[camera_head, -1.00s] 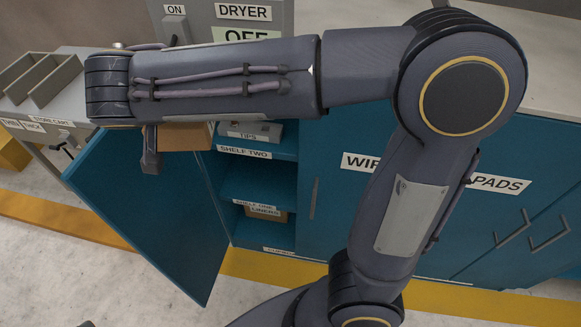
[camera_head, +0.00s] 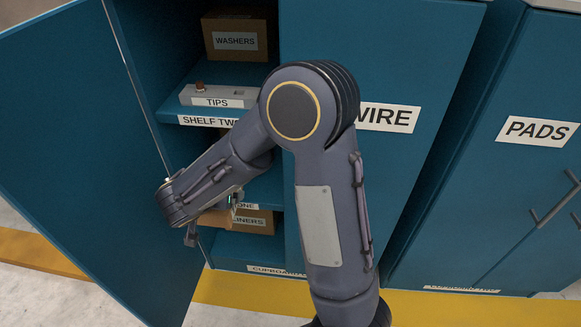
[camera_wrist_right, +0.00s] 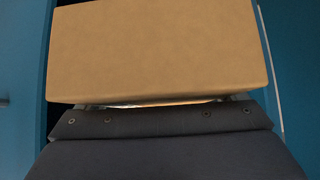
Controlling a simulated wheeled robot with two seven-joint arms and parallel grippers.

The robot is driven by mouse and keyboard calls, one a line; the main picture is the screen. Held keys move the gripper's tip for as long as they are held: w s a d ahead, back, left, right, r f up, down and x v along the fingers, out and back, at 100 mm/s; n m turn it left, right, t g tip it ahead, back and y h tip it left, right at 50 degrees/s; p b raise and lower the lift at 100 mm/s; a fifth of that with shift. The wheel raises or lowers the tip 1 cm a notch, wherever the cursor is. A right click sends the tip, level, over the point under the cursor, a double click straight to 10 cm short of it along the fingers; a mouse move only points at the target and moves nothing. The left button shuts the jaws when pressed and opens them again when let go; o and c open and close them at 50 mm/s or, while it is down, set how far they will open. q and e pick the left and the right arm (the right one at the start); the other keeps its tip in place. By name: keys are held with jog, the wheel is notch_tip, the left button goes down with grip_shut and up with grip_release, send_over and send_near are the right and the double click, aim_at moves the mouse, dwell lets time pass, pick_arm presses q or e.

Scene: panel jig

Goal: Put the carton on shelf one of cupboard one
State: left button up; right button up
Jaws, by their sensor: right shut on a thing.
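A plain brown carton fills the upper part of the right wrist view (camera_wrist_right: 160,50), close in front of the gripper. My right gripper (camera_head: 212,218) is shut on it at the open front of cupboard one. In the head view only a small brown piece of the carton shows between the fingers; my arm hides the rest. Shelf one (camera_head: 265,188) is the teal board at gripper height, its label partly covered by my wrist. I cannot tell whether the carton touches the shelf. My left gripper is not in view.
The open cupboard door (camera_head: 70,130) stands to the left of the arm. A box marked LINERS (camera_head: 258,222) sits below shelf one. Shelf two (camera_head: 185,110) above bears a TIPS tray (camera_head: 225,92) and a WASHERS box (camera_head: 235,38). A closed WIRE door (camera_head: 380,60) is at the right.

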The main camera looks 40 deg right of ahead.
jog(key=f, duration=0.3)
jog(key=shift+s+d+f+b, duration=0.1)
jog(key=shift+d+f+b, duration=0.1)
jog(key=shift+d+b, duration=0.15)
jog(key=w+d, duration=0.3)
jog(key=d, duration=0.1)
jog(key=w+d, duration=0.4)
jog(key=d, duration=0.1)
jog(key=w+d, duration=0.4)
jog(key=shift+w+d, duration=0.2)
jog(key=shift+w, duration=0.05)
jog(key=shift+d+f, duration=0.1)
notch_tip(320, 180, down, 4)
jog(key=shift+r+b, duration=0.25)
jog(key=shift+b, duration=0.65)
jog(key=shift+r, duration=0.1)
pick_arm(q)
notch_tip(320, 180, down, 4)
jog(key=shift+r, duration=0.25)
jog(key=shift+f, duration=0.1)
